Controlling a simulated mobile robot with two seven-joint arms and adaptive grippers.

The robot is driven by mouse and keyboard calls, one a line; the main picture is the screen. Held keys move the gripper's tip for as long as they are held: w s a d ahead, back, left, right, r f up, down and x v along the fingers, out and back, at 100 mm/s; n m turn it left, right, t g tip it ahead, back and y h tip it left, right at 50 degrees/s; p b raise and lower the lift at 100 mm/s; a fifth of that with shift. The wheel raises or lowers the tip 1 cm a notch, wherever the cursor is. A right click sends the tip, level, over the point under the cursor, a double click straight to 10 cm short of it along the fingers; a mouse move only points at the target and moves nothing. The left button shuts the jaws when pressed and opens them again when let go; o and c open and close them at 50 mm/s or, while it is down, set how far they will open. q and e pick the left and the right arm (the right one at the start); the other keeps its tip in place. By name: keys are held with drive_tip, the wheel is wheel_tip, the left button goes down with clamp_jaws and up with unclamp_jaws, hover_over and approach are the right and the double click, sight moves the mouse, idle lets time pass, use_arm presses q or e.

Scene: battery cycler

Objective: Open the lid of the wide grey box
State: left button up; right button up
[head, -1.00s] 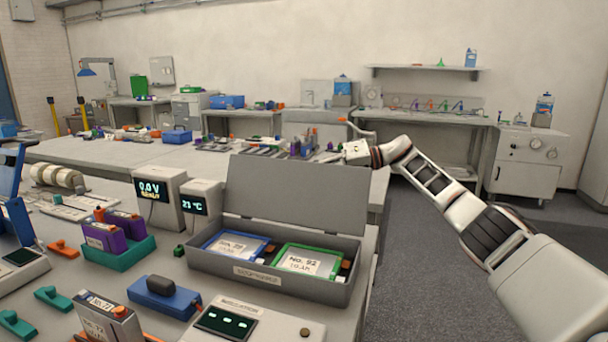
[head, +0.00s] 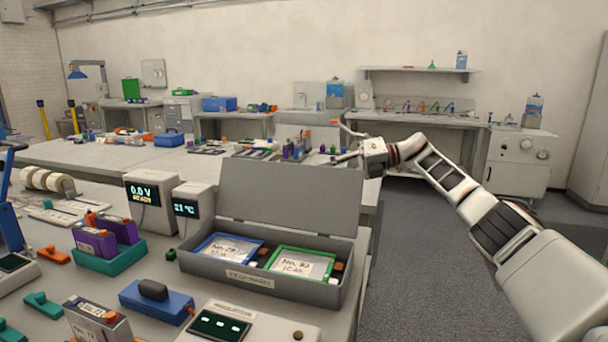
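The wide grey box (head: 258,284) stands on the near bench with a label on its front. Its lid (head: 290,205) stands up, raised at the back edge and leaning slightly back. Inside lie a blue-framed card (head: 229,248) and a green-framed card (head: 300,263). My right gripper (head: 345,158) is beyond the lid's upper right corner, at about the height of the lid's top edge. Its fingers are small and partly hidden there, so I cannot tell whether they touch the lid or how far apart they are. My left gripper is not in view.
A voltage display (head: 150,203) and a temperature display (head: 192,208) stand left of the box. A green holder with purple cells (head: 108,258), a blue device (head: 156,299) and a panel (head: 222,324) are nearby. Floor (head: 420,240) is open at the right.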

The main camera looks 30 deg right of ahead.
drive_tip(key=v, duration=0.5)
drive_tip(key=shift+s+d, duration=0.15)
drive_tip(key=shift+d, duration=0.05)
idle(0.4)
